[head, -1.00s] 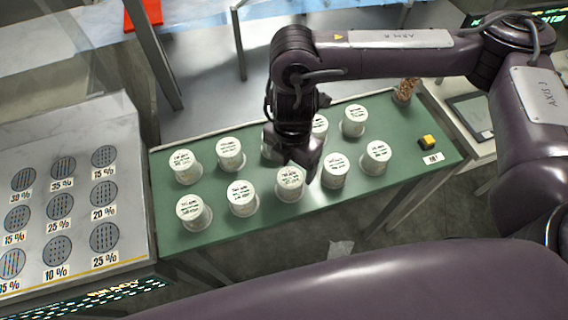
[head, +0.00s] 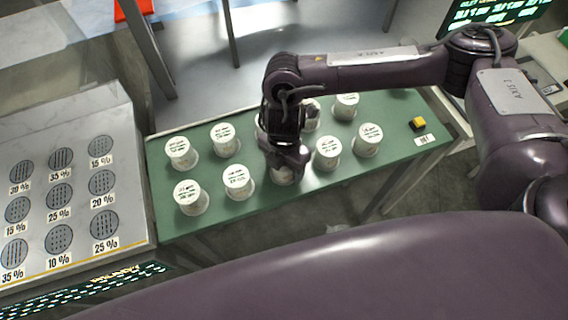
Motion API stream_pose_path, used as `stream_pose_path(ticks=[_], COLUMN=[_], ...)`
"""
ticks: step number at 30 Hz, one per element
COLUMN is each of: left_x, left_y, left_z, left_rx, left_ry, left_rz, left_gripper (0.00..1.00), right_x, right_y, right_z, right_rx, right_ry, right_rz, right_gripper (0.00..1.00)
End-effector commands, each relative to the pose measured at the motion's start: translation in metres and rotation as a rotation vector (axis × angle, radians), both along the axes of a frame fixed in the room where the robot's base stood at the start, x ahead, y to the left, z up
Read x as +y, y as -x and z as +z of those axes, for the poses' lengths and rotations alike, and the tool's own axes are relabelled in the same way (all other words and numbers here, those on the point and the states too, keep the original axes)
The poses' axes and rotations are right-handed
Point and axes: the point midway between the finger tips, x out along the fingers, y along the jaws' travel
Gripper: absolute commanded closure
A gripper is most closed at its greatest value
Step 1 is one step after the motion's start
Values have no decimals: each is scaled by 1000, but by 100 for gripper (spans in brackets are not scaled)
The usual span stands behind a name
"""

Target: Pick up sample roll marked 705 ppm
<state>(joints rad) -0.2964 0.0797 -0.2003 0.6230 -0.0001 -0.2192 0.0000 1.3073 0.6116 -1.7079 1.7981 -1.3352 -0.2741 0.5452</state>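Several white-lidded sample rolls stand upright in two rows on the green table (head: 238,212). Their lids carry dark print too small to read, so I cannot tell which is marked 705 ppm. My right gripper (head: 286,162) points down at the middle front-row roll (head: 284,178) and covers most of its lid. I cannot tell whether the fingers touch it or how far they are open. Neighbours are a roll (head: 238,183) to its left and a roll (head: 327,153) to its right. My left gripper is not in view.
A grey panel (head: 125,150) with round perforated spots and percent labels stands at left. A yellow button box (head: 418,124) sits at the table's right end. A lit screen (head: 492,12) is at top right. Bare green surface lies in front of the rolls.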

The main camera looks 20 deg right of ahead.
Motion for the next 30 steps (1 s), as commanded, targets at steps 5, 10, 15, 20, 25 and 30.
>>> stream_pose_path(ticks=[5,10,15,20,25,30], left_x=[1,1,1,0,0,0], left_y=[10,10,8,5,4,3], left_z=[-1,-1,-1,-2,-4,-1], left_rx=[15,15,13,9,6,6], left_ry=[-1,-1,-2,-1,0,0], left_rz=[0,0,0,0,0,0], left_gripper=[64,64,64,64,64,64], right_x=[0,0,0,0,0,0], right_y=[0,0,0,-1,-1,-3], right_z=[0,1,1,7,29,75], right_rx=[0,-1,-1,-2,-3,-12], right_ry=[0,-1,-1,-1,-2,-1], right_rz=[0,0,0,2,2,4], right_gripper=[58,73,73,73,73,73])
